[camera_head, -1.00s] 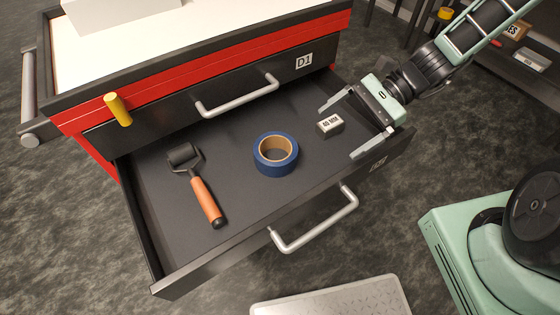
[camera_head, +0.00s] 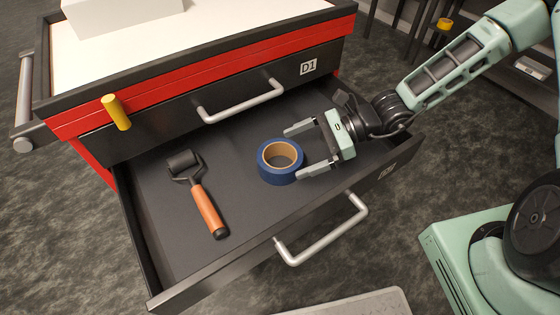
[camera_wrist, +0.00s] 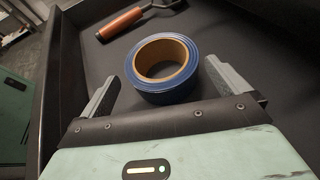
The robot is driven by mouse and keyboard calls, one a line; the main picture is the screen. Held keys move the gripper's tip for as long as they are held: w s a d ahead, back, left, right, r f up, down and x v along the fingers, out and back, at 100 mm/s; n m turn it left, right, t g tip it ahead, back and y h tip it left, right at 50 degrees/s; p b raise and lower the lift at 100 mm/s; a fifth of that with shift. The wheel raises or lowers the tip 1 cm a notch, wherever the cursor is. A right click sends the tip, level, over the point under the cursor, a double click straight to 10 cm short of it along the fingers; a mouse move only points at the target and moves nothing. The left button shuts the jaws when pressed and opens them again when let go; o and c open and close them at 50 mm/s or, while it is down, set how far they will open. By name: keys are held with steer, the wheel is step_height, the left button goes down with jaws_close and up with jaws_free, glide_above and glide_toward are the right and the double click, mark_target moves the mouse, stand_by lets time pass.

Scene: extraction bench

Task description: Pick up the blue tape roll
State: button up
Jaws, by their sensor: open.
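The blue tape roll (camera_head: 281,162) lies flat in the open drawer, its tan core facing up. My gripper (camera_head: 292,151) is open at its right side, with the fingers pointing left toward the roll. In the head view the near fingertip overlaps the roll's right edge. In the wrist view the roll (camera_wrist: 162,68) sits ahead of and partly between the two spread fingers (camera_wrist: 168,90). I cannot tell whether a finger touches it. Nothing is held.
A roller with an orange handle (camera_head: 207,209) lies left of the roll. The open drawer (camera_head: 240,255) has raised walls and a silver front handle (camera_head: 325,236). The drawer above (camera_head: 150,135) is shut. The drawer floor is clear at the front.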

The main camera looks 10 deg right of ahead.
mark_target(277, 177)
steer(key=shift+b+x, duration=0.45)
steer(key=shift+x, duration=2.3)
steer(key=c, duration=0.7)
